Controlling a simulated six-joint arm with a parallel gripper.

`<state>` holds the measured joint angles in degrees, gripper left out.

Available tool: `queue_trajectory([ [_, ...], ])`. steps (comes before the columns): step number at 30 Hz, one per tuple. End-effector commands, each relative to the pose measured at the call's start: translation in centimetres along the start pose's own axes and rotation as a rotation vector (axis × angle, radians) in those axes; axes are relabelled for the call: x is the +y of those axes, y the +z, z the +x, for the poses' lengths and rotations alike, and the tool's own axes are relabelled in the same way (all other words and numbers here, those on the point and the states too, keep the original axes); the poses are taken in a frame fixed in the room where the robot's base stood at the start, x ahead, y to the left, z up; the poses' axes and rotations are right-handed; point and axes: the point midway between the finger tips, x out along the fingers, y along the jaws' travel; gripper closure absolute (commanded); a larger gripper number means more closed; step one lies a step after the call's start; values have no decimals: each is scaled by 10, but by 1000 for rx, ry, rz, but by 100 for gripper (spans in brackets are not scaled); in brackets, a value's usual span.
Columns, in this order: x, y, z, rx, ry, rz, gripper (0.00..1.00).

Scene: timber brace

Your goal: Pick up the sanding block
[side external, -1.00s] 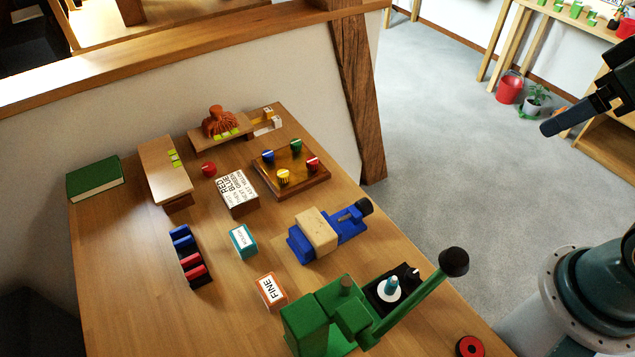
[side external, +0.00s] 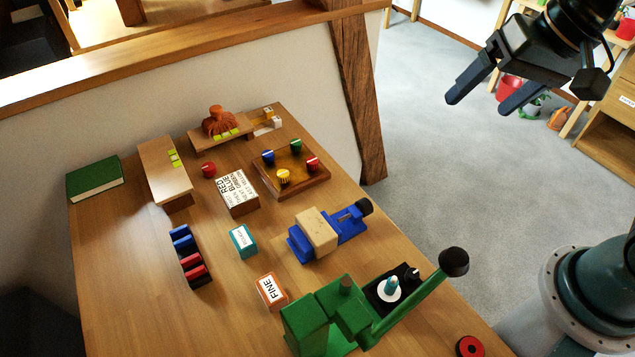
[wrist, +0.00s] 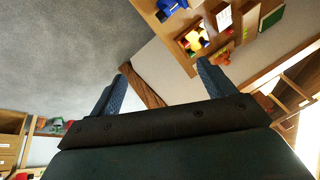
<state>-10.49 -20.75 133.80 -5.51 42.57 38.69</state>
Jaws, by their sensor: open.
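Two small labelled blocks that look like sanding blocks lie on the wooden table in the side external view. One is an orange-edged block (side external: 271,291) with a white top marked FINE, near the green press. The other is a teal-edged block (side external: 243,240) with a white label too small to read surely. My gripper (side external: 478,104) is open and empty, high above the floor to the right of the table, well away from both blocks. In the wrist view its two dark blue fingers (wrist: 162,70) stand wide apart with nothing between them. I cannot make out either block there.
A blue vise (side external: 338,228) holding a pale wooden block stands right of the teal block. A green lever press (side external: 305,322) stands right of the FINE block. A red-and-blue rack (side external: 190,257) lies left. A knob board (side external: 303,181) and sign block (side external: 238,195) stand behind.

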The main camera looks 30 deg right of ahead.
Motion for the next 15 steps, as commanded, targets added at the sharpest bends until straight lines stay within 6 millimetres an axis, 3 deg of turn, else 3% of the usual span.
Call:
queue_trajectory([
  [8,-55,-4,46,-97,-23,246,18],
  [15,-101,5,92,-185,-18,465,18],
])
